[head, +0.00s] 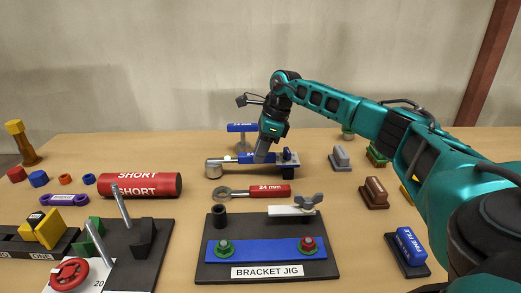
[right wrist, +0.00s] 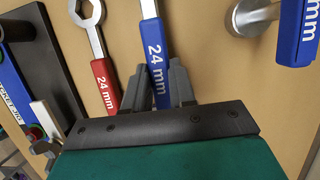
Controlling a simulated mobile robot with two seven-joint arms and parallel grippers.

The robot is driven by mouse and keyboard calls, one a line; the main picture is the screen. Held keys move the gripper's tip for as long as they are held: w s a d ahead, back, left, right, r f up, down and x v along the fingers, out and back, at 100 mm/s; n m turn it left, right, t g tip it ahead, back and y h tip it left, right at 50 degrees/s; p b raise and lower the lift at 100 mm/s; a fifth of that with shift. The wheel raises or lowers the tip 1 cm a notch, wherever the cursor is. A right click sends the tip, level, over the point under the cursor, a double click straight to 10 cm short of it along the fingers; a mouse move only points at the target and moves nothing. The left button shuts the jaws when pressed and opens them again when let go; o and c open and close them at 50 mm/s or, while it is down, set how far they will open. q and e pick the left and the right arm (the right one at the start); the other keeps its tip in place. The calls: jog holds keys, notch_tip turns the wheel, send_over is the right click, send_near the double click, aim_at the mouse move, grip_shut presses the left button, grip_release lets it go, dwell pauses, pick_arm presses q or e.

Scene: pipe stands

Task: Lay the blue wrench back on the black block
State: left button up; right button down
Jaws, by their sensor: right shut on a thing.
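My right gripper (head: 260,158) reaches down over the middle of the table and is shut on the blue wrench (head: 245,158). My left gripper does not show.
A red 24 mm wrench (head: 258,192) lies just in front, with the bracket jig (head: 212,264) nearer. Behind stands a metal post with a blue top (head: 242,128). A metal cylinder (head: 213,168) is left of the gripper. Small blocks on bases (head: 374,193) stand to the right.

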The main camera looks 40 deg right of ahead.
jog(key=shift+f, duration=0.35)
jog(key=c, duration=0.8)
grip_release()
jog(key=shift+c, duration=0.2)
jog(key=shift+f, duration=0.1)
jog(key=p+v, duration=0.4)
jog(key=v, duration=0.1)
